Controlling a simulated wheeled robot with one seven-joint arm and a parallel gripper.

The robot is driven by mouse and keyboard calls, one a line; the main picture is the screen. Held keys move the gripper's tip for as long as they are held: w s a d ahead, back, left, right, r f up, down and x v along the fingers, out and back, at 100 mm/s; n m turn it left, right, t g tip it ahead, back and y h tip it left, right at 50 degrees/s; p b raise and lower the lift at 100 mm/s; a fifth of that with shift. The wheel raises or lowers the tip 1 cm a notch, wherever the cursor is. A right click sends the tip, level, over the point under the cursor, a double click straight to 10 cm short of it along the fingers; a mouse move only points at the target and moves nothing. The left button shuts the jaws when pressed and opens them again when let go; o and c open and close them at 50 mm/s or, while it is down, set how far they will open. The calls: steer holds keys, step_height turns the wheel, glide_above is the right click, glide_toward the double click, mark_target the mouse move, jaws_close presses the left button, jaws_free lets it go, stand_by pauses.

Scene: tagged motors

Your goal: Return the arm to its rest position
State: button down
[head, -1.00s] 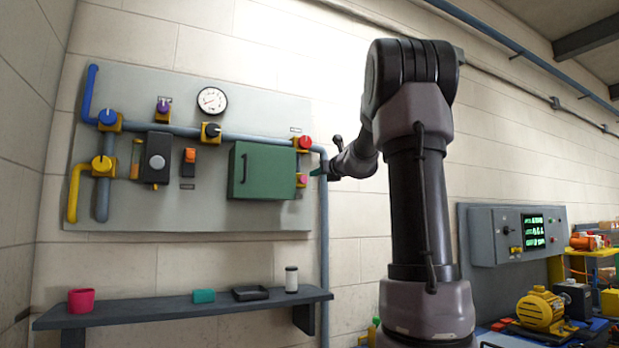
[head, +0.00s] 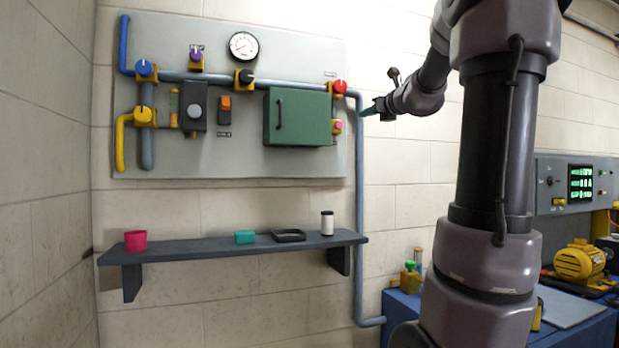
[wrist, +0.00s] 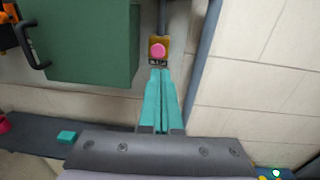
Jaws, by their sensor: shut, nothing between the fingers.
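My gripper (head: 369,111) is at the right edge of the wall panel in the head view, its teal fingers pointing left. It also shows in the wrist view (wrist: 160,76), where the two long fingers lie together, shut and empty. They point toward a pink knob (wrist: 158,50) on a yellow base. In the head view the pink knob (head: 338,125) sits just left of the fingertips. I cannot tell whether the fingers touch it. My arm reaches up and over from the right side of the head view.
A green box (head: 297,117), a red knob (head: 340,87) and a grey vertical pipe (head: 359,210) are close to the gripper. A dark shelf (head: 190,247) holds a pink cup (head: 136,241) and small items. A blue bench (head: 400,303) with a yellow motor (head: 579,262) stands right.

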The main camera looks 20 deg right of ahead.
steer(key=shift+a, duration=0.1)
steer(key=s+a+f+n+g+y, duration=0.2)
steer(key=s+a+f+n+g, duration=0.1)
steer(key=s+a+f+n, duration=0.4)
steer(key=s+a+f+n+g+y, duration=0.2)
steer(key=s+a+f+n+g, duration=0.15)
steer(key=a+n, duration=0.55)
steer(key=s+a+f+n+g+h, duration=0.1)
steer(key=s+a+f+n+g, duration=0.1)
steer(key=s+f+n, duration=0.5)
steer(key=s+a+f+n+g+h, duration=0.2)
steer(key=s+f+n, duration=0.6)
steer(key=s+f, duration=0.1)
steer(key=shift+s+a+f+h, duration=0.25)
steer(key=shift+s+f+h, duration=0.05)
